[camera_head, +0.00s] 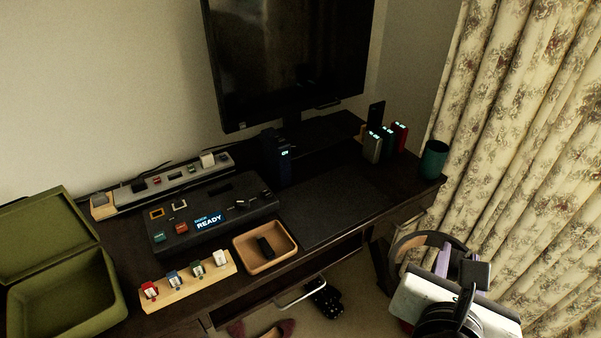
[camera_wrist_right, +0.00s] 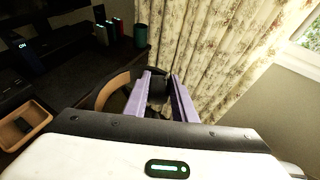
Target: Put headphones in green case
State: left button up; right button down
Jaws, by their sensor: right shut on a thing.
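The headphones (camera_head: 411,241) have a tan and black headband and show at the lower right of the head view, beyond the desk's right front corner. The tan band also shows in the right wrist view (camera_wrist_right: 112,90). My right gripper (camera_head: 444,258), with purple fingers (camera_wrist_right: 160,92), is shut on the headphones; its white and black body hides part of them. The green case (camera_head: 60,295) stands open at the far left of the head view, its lid tilted back and its inside visible. My left gripper is not in view.
The dark desk (camera_head: 335,205) holds a black console (camera_head: 215,215), a tan tray (camera_head: 265,247) with a small black object, and a wooden strip (camera_head: 190,280) between case and headphones. A monitor (camera_head: 290,60) stands behind. A green cup (camera_head: 434,160) is near the right edge, beside the curtain (camera_head: 530,150).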

aim_at(69, 309)
jog(key=z, duration=1)
jog(key=k, duration=1.4)
jog(key=u, duration=2.15)
jog(key=i, duration=0.5)
jog(key=z, duration=0.05)
